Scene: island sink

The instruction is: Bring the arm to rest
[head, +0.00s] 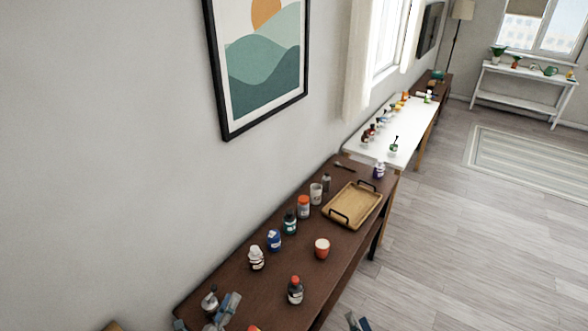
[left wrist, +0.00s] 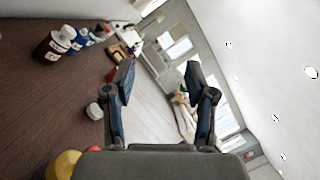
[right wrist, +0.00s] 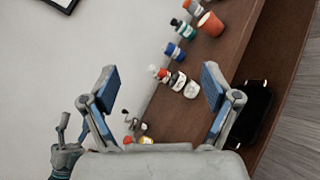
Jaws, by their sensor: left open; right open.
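My left gripper (head: 204,317) is at the bottom left of the head view, over the near end of the dark wooden table. Its two blue-padded fingers stand wide apart in the left wrist view (left wrist: 160,80), with nothing between them. My right gripper shows only in part at the bottom edge of the head view (head: 357,323), to the right of the table's edge. Its fingers are spread and empty in the right wrist view (right wrist: 159,80). Most of both arms is out of the head view.
The dark table (head: 262,290) carries several bottles, a red cup (head: 322,248) and a wooden tray (head: 352,205). A white table (head: 412,135) stands beyond. The wall is at left; open floor (head: 450,240) lies right.

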